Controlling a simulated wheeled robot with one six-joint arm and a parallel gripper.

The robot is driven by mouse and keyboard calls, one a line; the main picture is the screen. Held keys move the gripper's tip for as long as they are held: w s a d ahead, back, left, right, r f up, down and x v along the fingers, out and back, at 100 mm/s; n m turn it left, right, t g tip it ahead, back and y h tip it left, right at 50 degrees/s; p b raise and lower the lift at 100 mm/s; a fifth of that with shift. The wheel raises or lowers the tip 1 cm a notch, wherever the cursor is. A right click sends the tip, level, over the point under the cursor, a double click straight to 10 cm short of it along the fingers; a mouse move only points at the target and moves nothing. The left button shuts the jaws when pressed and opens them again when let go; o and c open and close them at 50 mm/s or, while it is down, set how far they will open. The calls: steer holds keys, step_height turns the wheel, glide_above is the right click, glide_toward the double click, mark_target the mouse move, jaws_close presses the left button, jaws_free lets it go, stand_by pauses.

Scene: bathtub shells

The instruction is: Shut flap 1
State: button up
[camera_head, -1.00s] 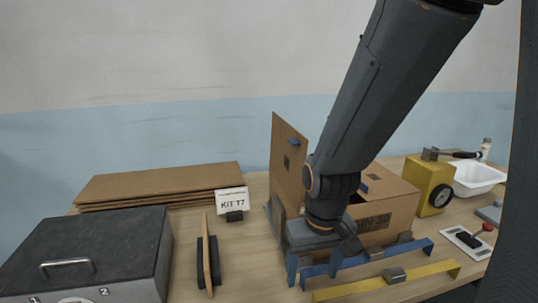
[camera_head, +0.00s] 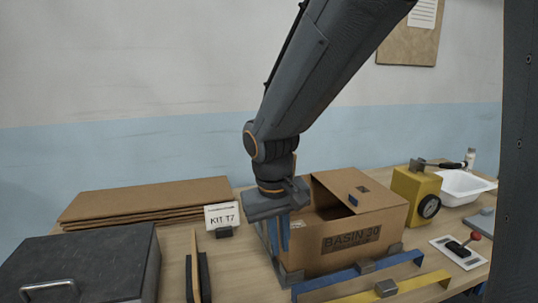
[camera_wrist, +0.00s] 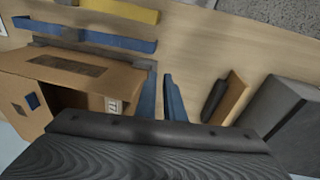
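The cardboard box marked BASIN 30 (camera_head: 350,238) stands open on the bench; it also shows at the left in the wrist view (camera_wrist: 72,67). A flap (camera_head: 340,190) with a blue tab and a dark mark slopes at its top right; the tab side also shows in the wrist view (camera_wrist: 33,101). I cannot tell which flap is flap 1. No flap stands tall at the box's left side, and my wrist covers part of that edge. My gripper (camera_head: 279,250) points down just left of the box.
Blue (camera_head: 360,272) and yellow (camera_head: 400,288) bars lie in front of the box. A yellow block with a dial (camera_head: 415,195) and a white basin (camera_head: 465,186) stand right. Flat cardboard (camera_head: 145,200), the KIT T7 sign (camera_head: 222,216), an upright board (camera_head: 196,265) and a dark-topped case (camera_head: 85,262) are left.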

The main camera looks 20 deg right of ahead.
steer(key=w+a+r, duration=0.1)
steer(key=r, duration=0.3)
steer(key=w+a+r+t+h, duration=0.1)
steer(key=w+a+r, duration=0.1)
steer(key=r, duration=0.2)
steer(key=w+a+r+h, duration=0.1)
steer(key=w+r, duration=0.1)
steer(key=r, duration=0.2)
steer(key=shift+a, duration=0.4)
jaws_close()
steer(key=w+a+r+m+t+h, duration=0.2)
steer(key=a+r, duration=0.1)
steer(key=r, duration=1.1)
steer(key=w+d+f+p, duration=0.3)
steer(key=d+f+p, duration=0.2)
steer(key=d+f, duration=0.3)
steer(key=shift+w+f, duration=0.25)
steer(key=shift+w, duration=0.1)
